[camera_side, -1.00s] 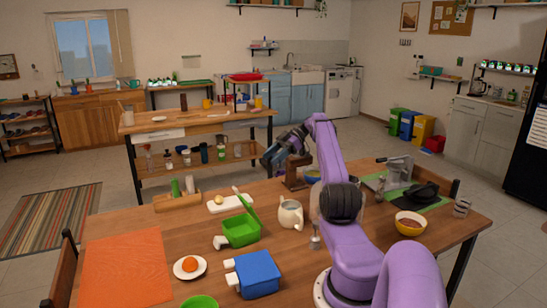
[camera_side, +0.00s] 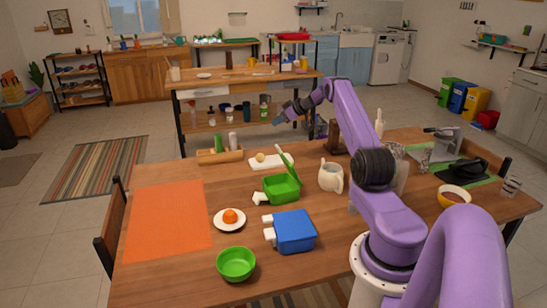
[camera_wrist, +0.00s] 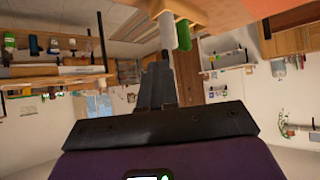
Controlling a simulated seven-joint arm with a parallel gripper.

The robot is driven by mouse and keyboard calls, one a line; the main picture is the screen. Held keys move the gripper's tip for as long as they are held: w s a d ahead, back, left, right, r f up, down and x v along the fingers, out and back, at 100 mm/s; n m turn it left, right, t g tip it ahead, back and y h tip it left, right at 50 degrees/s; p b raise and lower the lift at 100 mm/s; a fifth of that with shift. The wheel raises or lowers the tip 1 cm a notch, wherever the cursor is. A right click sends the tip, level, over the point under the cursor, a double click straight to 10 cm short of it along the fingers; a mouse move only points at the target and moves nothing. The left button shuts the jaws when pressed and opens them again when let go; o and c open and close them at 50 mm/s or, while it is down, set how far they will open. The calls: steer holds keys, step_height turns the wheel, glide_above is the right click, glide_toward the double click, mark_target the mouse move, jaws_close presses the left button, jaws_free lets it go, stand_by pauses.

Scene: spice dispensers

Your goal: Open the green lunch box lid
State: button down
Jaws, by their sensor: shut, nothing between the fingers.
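The green lunch box (camera_side: 282,188) stands on the wooden table in the side view, behind the blue lunch box. Its green lid (camera_side: 288,166) stands tilted up from the box's back right side, so the box looks open. A white piece (camera_side: 261,198) sticks out at its left. My gripper (camera_side: 277,121) is shut and empty, raised beyond the table's back edge, well behind the lunch box and clear of it. In the wrist view the closed fingers (camera_wrist: 157,72) point at the room; the lunch box cannot be made out there.
The blue lunch box (camera_side: 295,232) is just in front, with an orange on a plate (camera_side: 229,219) to the left and a cream pitcher (camera_side: 331,177) to the right. A cutting board (camera_side: 270,162) lies behind. The orange mat (camera_side: 168,220) is bare.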

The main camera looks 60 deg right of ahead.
steer(key=w+f+m+g+h, duration=0.4)
steer(key=m+h, duration=0.5)
steer(key=m, duration=0.1)
steer(key=s+a+r+m+g+h, duration=0.2)
steer(key=s+a+m+g, duration=0.1)
steer(key=s+a+g, duration=0.1)
steer(key=s+a+r+m+g+h, duration=0.2)
steer(key=s+a+m+g, duration=0.2)
steer(key=a, duration=0.2)
steer(key=s+a+r+m+g+h, duration=0.1)
steer(key=s+a+m+g+h, duration=0.2)
steer(key=a+g, duration=0.1)
steer(key=shift+s+a+r+m+g, duration=0.4)
steer(key=shift+a, duration=0.2)
steer(key=s+a+g+h, duration=0.1)
steer(key=a+g+h, duration=0.1)
steer(key=a, duration=0.3)
steer(key=n+t+h, duration=0.4)
steer(key=n+t, duration=0.7)
steer(key=n, duration=1.4)
glide_toward(277, 146)
steer(key=w+a+f, duration=0.2)
steer(key=a+f, duration=0.2)
steer(key=a, duration=0.3)
steer(key=s+x, duration=0.2)
steer(key=x, duration=1.1)
steer(key=shift+s+r, duration=0.35)
